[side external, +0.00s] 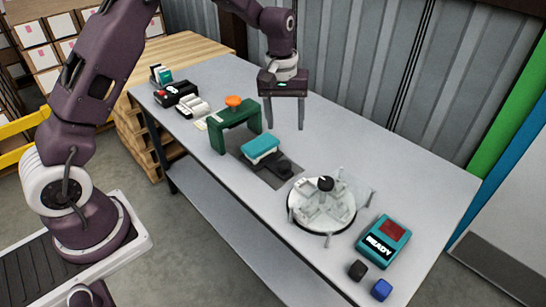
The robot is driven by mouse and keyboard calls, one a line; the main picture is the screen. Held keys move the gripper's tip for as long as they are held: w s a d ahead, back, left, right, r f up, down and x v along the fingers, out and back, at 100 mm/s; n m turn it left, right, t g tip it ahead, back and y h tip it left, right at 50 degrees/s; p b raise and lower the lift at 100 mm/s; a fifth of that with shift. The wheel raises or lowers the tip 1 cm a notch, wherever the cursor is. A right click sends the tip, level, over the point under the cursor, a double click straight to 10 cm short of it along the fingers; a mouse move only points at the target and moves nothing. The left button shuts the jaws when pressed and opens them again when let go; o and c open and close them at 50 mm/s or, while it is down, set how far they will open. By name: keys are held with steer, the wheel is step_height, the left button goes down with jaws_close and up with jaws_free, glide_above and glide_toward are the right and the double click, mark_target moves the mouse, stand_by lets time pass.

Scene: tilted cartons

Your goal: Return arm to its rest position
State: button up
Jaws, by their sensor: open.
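My gripper (285,125) hangs above the grey table (225,85), pointing down. Its two thin fingers are apart with nothing between them. It is behind and to the right of a green arch-shaped stand (217,140) with an orange knob (234,101) on top. A teal block (261,148) lies on the table in front of the gripper, on or beside a dark flat fixture (273,170). The gripper appears clear of these things.
A round clear-topped device (318,212) with a black knob stands to the right. Beyond it are a teal box reading READY (383,241), a black cube (357,270) and a blue cube (381,290). Small devices (178,93) stand at the far left. A corrugated wall (380,70) runs behind.

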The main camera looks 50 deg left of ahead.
steer(key=s+d+r+m+t, duration=0.1)
steer(key=s+d+r+m, duration=0.1)
steer(key=s+r, duration=0.55)
steer(key=s+d+r+m+t, duration=0.1)
steer(key=s+d+r+m, duration=0.1)
steer(key=s+r, duration=0.6)
steer(key=s+m+t, duration=0.2)
steer(key=s+m, duration=0.1)
steer(key=s, duration=1.4)
steer(key=shift+d+r+m+t, duration=0.3)
steer(key=shift+r+m, duration=0.1)
steer(key=shift+w, duration=0.1)
